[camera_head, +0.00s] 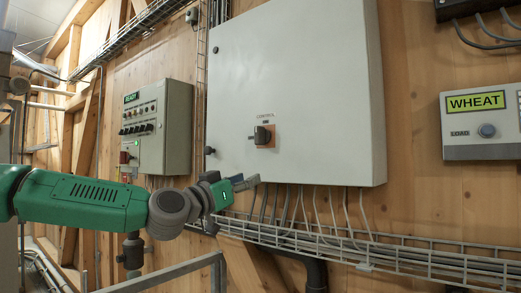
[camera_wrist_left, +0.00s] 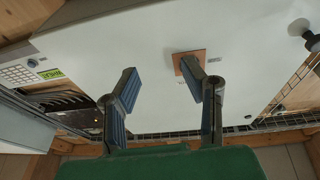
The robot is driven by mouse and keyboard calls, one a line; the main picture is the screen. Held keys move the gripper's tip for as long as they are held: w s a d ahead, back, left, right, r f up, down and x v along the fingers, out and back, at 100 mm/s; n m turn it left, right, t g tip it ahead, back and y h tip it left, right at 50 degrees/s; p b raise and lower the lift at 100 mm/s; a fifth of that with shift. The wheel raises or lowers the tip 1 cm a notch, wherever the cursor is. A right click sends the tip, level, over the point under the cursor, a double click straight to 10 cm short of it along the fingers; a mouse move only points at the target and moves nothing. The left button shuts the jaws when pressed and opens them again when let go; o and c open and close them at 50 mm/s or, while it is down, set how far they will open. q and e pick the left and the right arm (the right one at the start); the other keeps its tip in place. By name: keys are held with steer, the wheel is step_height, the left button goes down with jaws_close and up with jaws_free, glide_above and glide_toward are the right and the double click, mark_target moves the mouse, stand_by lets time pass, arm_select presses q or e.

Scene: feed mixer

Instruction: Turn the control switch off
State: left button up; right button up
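The control switch (camera_head: 262,136) is a dark rotary knob on a brown-orange plate, low on the front of a large pale grey cabinet (camera_head: 300,75). A "CONTROL" label is above it. The knob's exact setting is too small to tell. My left gripper (camera_head: 243,183) is below and slightly left of the switch in the head view, apart from it and empty. In the left wrist view the gripper (camera_wrist_left: 158,72) has its two fingers spread. The switch's brown plate (camera_wrist_left: 186,58) shows there behind the right-hand finger, which hides most of the knob. My right gripper is not in view.
A smaller control box (camera_head: 158,128) with buttons is on the wall at left. A wire cable tray (camera_head: 400,258) and hanging cables run below the cabinet. A "WHEAT" box (camera_head: 480,125) is at right. A grey metal rail (camera_head: 185,268) is at lower left.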

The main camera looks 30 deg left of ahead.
arm_select(q)
steer(key=t+y, duration=0.1)
steer(key=t, duration=0.1)
glide_toward(257, 135)
steer(key=shift+n, duration=0.4)
steer(key=p+x, duration=0.3)
steer(key=x, duration=0.7)
steer(key=shift+w+p, duration=0.25)
steer(key=shift+p, duration=0.1)
steer(key=shift+w+a+r, duration=0.1)
steer(key=shift+w+r, duration=0.05)
steer(key=shift+w, duration=0.15)
steer(key=shift+w+a, duration=0.15)
steer(key=shift+a, duration=0.2)
steer(key=shift+d, duration=0.3)
jaws_close()
steer(key=shift+d, duration=0.1)
